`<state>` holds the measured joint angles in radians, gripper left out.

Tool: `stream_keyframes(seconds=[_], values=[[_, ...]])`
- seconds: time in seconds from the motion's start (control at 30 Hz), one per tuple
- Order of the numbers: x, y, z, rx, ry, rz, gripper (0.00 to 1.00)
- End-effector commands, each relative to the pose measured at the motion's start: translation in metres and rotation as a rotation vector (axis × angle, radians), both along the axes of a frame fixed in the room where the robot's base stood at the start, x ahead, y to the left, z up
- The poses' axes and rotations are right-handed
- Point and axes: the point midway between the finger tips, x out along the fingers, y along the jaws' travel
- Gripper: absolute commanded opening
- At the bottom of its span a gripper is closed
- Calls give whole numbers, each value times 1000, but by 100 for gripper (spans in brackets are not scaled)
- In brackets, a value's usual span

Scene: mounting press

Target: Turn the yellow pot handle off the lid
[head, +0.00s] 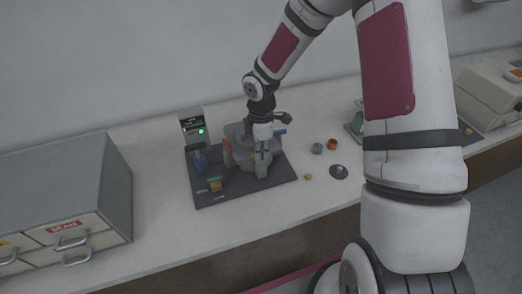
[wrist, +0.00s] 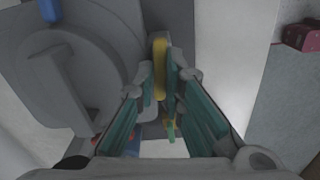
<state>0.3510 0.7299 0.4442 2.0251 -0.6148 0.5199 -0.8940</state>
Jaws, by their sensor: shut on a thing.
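The yellow pot handle (wrist: 160,54) stands at the right edge of the round grey lid (wrist: 105,60) in the wrist view. My gripper (wrist: 163,82) is shut on this handle, with one fingertip on each side of it. In the head view my gripper (head: 262,152) reaches down from above onto the grey mounting press (head: 240,158). The arm and the gripper hide the yellow handle there. I cannot tell whether the handle still overlaps the lid.
The press stands on a dark base plate (head: 215,196) on a pale bench. A blue lever (head: 280,132) sticks out at its right. A grey drawer cabinet (head: 75,195) stands left. Bench between cabinet and plate is clear.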

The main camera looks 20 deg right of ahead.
Motion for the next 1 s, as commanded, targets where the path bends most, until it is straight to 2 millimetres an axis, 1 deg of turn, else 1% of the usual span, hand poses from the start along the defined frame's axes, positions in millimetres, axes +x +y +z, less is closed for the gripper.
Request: stream_keyframes(seconds=[0.3,0.83,0.87,0.9,0.93,1.0], values=[[1,0,1,0,-2,117,0],[1,0,1,1,-3,138,0],[1,0,1,1,-3,138,14],[1,0,1,0,-3,138,24],[1,0,1,0,-2,138,30],[1,0,0,0,-2,137,30]])
